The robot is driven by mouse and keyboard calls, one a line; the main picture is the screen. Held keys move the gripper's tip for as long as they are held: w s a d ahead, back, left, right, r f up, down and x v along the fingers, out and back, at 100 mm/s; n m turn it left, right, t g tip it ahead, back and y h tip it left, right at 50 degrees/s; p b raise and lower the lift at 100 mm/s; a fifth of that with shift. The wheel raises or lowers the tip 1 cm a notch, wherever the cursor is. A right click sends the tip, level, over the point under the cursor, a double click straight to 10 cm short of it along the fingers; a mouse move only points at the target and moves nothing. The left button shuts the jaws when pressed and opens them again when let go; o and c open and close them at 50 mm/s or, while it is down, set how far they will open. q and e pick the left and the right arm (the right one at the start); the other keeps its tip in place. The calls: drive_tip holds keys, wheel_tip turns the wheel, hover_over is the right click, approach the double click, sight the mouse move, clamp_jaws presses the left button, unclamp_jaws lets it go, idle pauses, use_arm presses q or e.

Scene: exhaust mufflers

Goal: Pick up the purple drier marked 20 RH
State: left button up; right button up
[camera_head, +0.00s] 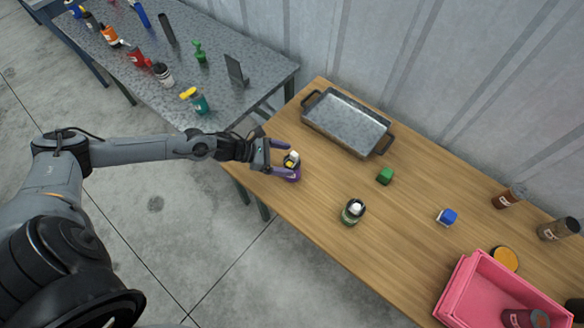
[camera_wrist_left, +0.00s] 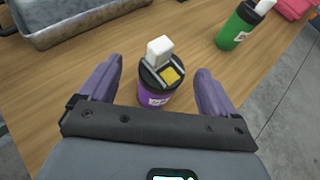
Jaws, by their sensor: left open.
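The purple drier (camera_head: 293,174) stands upright near the left edge of the wooden table, with a dark top, a white block and a yellow patch. In the left wrist view the purple drier (camera_wrist_left: 155,97) has a white label too small to read. My left gripper (camera_head: 281,159) is open at the drier. In the wrist view its two purple fingers (camera_wrist_left: 154,90) stand on either side of the drier, with gaps on both sides. My right gripper is not in view.
A green drier (camera_head: 352,211) stands to the right. A metal tray (camera_head: 347,113) lies behind. A green cube (camera_head: 385,176), a blue block (camera_head: 447,217), brown cylinders (camera_head: 509,197) and a pink crate (camera_head: 462,283) are farther right. A metal table (camera_head: 221,77) holds several items.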

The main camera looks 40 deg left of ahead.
sight(292, 161)
use_arm(q)
drive_tip(key=shift+p+x, duration=0.4)
drive_tip(key=shift+x, duration=2.25)
drive_tip(key=shift+s, duration=0.2)
drive_tip(key=shift+c, duration=0.5)
drive_tip(key=c, duration=1)
drive_tip(key=shift+c, duration=0.2)
